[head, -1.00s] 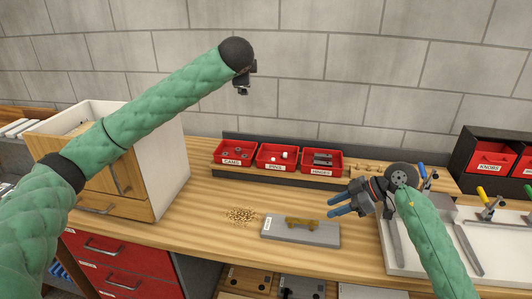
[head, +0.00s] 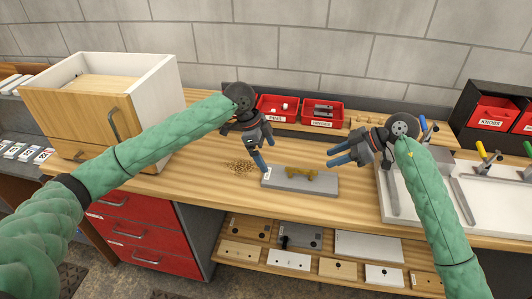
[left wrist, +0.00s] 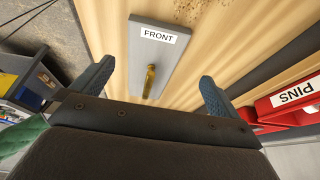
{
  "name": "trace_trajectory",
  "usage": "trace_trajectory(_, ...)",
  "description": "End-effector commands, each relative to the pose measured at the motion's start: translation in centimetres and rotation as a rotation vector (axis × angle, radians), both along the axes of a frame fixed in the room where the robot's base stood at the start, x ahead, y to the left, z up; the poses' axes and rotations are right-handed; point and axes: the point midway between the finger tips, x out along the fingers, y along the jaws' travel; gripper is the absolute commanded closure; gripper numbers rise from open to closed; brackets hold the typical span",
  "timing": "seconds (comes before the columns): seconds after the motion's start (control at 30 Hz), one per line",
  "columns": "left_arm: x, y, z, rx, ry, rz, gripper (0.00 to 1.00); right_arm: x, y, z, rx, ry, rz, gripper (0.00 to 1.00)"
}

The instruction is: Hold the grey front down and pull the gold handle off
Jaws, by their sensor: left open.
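The grey front (head: 286,182) lies flat on the wooden bench, with a white label at its left end. In the left wrist view the grey front (left wrist: 143,58) shows its label, which reads FRONT. The gold handle (head: 301,173) sits on top of the front, toward its right part; it also shows in the left wrist view (left wrist: 150,80). My left gripper (head: 264,155) is open and empty, pointing down just above the labelled end of the front. My right gripper (head: 335,155) is above and right of the front, fingers pointing left, apart and empty.
Red bins (head: 322,112) stand behind the front. A pile of shavings (head: 240,166) lies to its left. A white tray (head: 440,212) with tools is at the right. A wooden-fronted cabinet (head: 85,120) stands at the left. A lower shelf holds several panels.

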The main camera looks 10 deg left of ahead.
Motion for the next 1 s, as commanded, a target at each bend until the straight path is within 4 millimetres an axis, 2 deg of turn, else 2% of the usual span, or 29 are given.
trace_trajectory(0.27,-0.6,-0.6,-1.4,-0.011,0.024,-0.008,0.0,0.0,0.0,0.0,0.0,0.0,0.0,0.64)
trace_trajectory(0.73,-0.6,-2.8,-6.8,-0.01,0.022,-0.006,0.0,0.0,0.0,0.0,0.0,0.0,0.0,0.64)
trace_trajectory(1.0,-0.6,-3.2,-7.7,-0.01,0.021,-0.007,0.0,0.0,0.0,0.0,0.0,0.0,0.0,0.64)
